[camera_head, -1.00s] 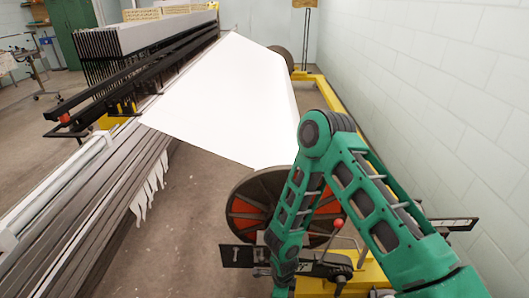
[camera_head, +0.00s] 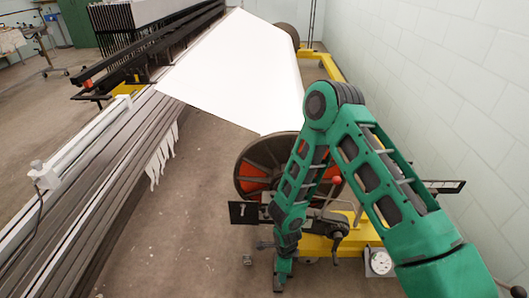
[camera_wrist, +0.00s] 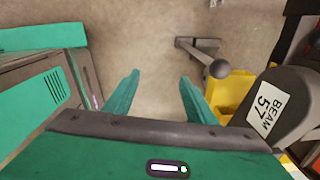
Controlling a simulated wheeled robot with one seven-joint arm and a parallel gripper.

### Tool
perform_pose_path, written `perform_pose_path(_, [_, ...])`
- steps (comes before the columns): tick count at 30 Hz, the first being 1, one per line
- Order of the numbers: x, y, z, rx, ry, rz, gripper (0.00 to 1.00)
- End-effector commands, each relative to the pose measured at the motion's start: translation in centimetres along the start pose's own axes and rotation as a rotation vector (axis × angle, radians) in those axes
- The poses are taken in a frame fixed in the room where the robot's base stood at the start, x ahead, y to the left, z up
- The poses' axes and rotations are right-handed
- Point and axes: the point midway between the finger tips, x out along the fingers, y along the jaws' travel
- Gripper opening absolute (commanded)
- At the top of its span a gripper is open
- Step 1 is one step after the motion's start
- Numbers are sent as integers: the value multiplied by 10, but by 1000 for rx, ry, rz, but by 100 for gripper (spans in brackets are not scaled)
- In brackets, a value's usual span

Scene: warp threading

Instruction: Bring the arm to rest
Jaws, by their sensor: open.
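My green arm reaches up from the lower right of the head view, bends at a dark elbow joint and hangs down. My gripper (camera_head: 281,284) is at its lower end, near the bottom edge of the head view. In the wrist view my gripper (camera_wrist: 157,95) shows two green fingers spread apart with bare floor between them. Nothing is held. The gripper hangs in front of the warp beam stand, and its fingertips are small and partly cut off in the head view.
A warp beam (camera_head: 252,166) with red-orange segments stands behind my arm on a yellow frame (camera_head: 318,246). A white warp sheet (camera_head: 240,70) runs to the black loom (camera_head: 150,57). A ball-ended lever (camera_wrist: 219,68) and a "BEAM 57" label (camera_wrist: 267,108) are right of the fingers. A pale wall is right.

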Motion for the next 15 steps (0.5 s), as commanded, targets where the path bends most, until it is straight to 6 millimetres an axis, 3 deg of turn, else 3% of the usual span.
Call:
perform_pose_path(1, [-6, -9, -11, -2, 10, -5, 51])
perform_pose_path(11, [-56, -49, -50, -111, 53, -21, 51])
perform_pose_path(15, [-91, -70, -76, -184, 83, -27, 51])
